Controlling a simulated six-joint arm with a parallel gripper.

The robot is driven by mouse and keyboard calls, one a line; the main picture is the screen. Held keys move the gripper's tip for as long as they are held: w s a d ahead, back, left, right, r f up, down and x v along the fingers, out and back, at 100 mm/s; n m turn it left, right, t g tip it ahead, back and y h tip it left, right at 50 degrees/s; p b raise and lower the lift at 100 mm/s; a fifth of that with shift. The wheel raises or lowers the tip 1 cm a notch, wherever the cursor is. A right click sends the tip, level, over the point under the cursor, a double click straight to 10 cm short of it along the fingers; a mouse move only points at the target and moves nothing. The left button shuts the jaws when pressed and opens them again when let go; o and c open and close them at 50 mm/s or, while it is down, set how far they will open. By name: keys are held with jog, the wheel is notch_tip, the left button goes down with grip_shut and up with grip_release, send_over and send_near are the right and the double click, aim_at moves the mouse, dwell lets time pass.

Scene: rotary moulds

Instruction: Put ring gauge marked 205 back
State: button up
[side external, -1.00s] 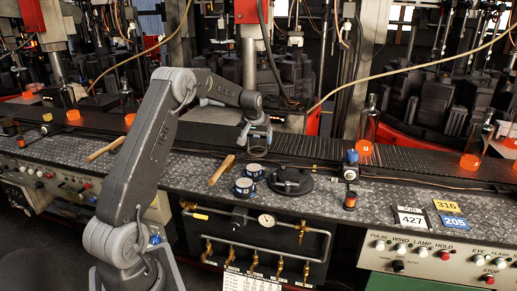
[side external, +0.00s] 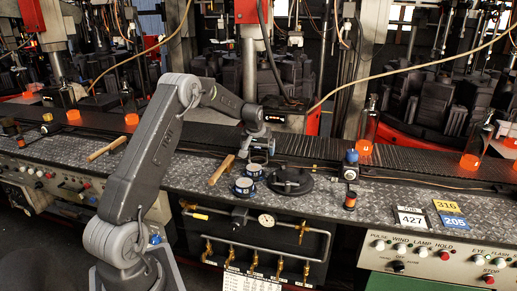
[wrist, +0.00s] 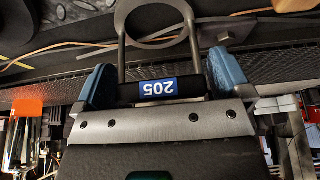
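The ring gauge marked 205 (wrist: 150,25) has a flat grey ring on two rods and a dark handle with a blue 205 label. In the wrist view its handle lies between the blue fingertips of my gripper (wrist: 162,85), which is shut on it. The label reads upside down there. In the side view my gripper (side external: 262,150) is low over the bench's back part, near the conveyor. The gauge is too small there to make out clearly. A blue plate marked 205 (side external: 454,222) lies on the bench at right.
Next to it lie a yellow 316 plate (side external: 446,206) and a white 427 plate (side external: 411,219). Blue-rimmed round pieces (side external: 243,187), a black round lid (side external: 291,181) and a wooden-handled tool (side external: 221,170) lie close to my gripper. Orange-bottomed bottles (side external: 470,158) stand on the conveyor.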

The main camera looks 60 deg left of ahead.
jog(key=shift+r, duration=0.25)
jog(key=v, duration=1.2)
jog(key=s+d+r+m+t+h, duration=0.1)
jog(key=s+d+r+m, duration=0.2)
jog(key=d, duration=0.7)
jog(key=s+d+r+m, duration=0.1)
jog(key=s+d+r, duration=0.35)
jog(key=d, duration=0.55)
jog(key=s+d+f+m, duration=0.1)
jog(key=s+d, duration=0.4)
jog(key=s, duration=0.1)
jog(key=s+d+f+m+t+h, duration=0.1)
jog(key=s+d+m, duration=0.1)
jog(key=s+d, duration=0.3)
jog(key=s+d+m+h, duration=0.1)
jog(key=s+d+m, duration=0.1)
jog(key=s+d, duration=0.3)
jog(key=shift+s+d+f, duration=0.1)
jog(key=shift+s+f, duration=0.1)
jog(key=shift+s, duration=0.3)
jog(key=shift+s+f, duration=0.2)
jog(key=shift+s, duration=0.3)
